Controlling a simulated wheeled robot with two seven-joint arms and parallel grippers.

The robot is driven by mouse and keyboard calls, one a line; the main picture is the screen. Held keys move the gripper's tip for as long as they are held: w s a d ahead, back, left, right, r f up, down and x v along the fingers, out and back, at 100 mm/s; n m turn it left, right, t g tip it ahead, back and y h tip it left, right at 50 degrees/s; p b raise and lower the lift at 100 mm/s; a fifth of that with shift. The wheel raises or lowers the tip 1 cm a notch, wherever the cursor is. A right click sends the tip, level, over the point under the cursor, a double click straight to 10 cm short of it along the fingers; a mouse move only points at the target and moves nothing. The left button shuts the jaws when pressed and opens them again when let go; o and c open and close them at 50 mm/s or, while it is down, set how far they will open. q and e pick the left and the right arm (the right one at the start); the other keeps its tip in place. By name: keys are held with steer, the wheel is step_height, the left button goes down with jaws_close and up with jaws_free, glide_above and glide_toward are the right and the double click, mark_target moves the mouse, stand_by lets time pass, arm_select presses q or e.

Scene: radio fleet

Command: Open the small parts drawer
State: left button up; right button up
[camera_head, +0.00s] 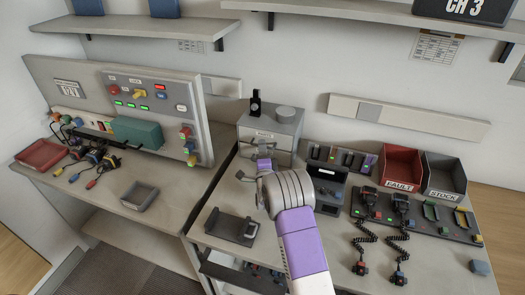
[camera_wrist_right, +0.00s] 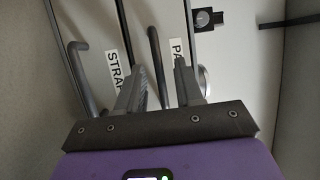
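The small grey drawer cabinet (camera_head: 284,132) stands at the back left of the right-hand bench, with a white label on its front. In the right wrist view its front carries a label starting "PA" (camera_wrist_right: 178,48) and another starting "STRAP" (camera_wrist_right: 91,68). My right gripper (camera_head: 264,163) is directly in front of the cabinet. In the wrist view its two fingers (camera_wrist_right: 160,75) are apart, with a bent grey bar handle (camera_wrist_right: 154,40) running between them near the "PA" label. I cannot tell whether they touch it. A second bar handle (camera_wrist_right: 81,72) lies to the left. The drawers look closed. My left gripper is out of view.
A red fault bin (camera_head: 401,168) and a dark stock bin (camera_head: 444,176) stand at the right. A dark stand (camera_head: 232,228) sits at the bench's front left. A test panel (camera_head: 150,105) fills the left bench.

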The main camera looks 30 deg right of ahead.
jaws_close()
stand_by(1.4)
